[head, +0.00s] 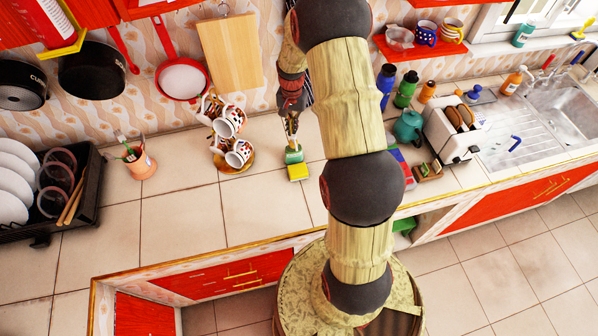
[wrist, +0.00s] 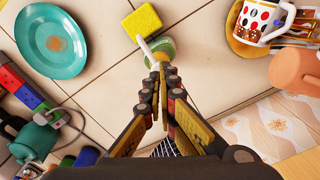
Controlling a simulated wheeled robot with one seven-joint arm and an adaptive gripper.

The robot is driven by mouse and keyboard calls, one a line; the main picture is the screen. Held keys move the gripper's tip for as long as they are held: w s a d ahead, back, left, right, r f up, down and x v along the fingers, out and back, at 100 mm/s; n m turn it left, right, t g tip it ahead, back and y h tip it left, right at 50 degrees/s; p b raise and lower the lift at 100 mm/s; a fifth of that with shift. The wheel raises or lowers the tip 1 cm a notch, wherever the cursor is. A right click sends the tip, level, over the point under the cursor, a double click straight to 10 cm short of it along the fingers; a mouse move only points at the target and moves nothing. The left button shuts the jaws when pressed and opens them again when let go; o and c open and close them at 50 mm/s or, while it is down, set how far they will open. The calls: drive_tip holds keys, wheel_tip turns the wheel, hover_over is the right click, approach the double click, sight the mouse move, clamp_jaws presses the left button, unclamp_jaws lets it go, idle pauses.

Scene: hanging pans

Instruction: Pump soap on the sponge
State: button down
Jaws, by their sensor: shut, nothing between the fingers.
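The yellow sponge (head: 298,172) lies on the tiled counter; it also shows at the top of the wrist view (wrist: 143,22). A green soap dispenser (head: 293,156) stands right beside it, on the wall side. In the wrist view its green body (wrist: 163,51) shows with a pale nozzle (wrist: 148,44) pointing toward the sponge. My gripper (wrist: 160,72) is shut and empty, pointing down with its fingertips at the top of the dispenser. I cannot tell whether they touch the pump head. The fingers hide part of the dispenser.
Stacked mugs (head: 232,140) stand close on the left, with an orange utensil cup (head: 140,164) farther left. A teal plate (wrist: 62,42) lies near the sponge. A teal teapot (head: 408,127) and toaster (head: 457,125) are to the right. The counter in front is clear.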

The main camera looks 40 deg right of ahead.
drive_tip(key=shift+r+p, duration=1.3)
drive_tip(key=shift+r, duration=1.25)
